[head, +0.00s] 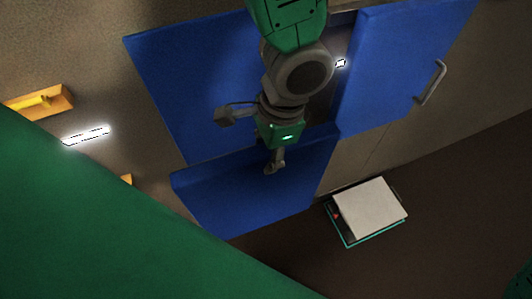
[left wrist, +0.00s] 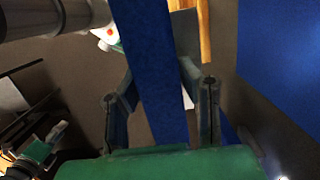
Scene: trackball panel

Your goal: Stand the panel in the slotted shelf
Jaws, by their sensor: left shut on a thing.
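My left gripper (head: 273,165) reaches down from the top of the head view to the upper edge of a lower blue panel (head: 250,205). In the left wrist view a blue strip, seen nearly edge-on (left wrist: 155,80), runs between the two fingers of this gripper (left wrist: 160,112), which is shut on it. The lower part of the strip is hidden by the green gripper body. I cannot make out a slotted shelf for certain. My right gripper is not clearly seen.
A large blue panel (head: 180,85) is at left and a blue door with a grey handle (head: 405,65) at right. A white-topped box with a teal edge (head: 370,210) lies at lower right. An orange tray (head: 58,92) holds something yellow.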

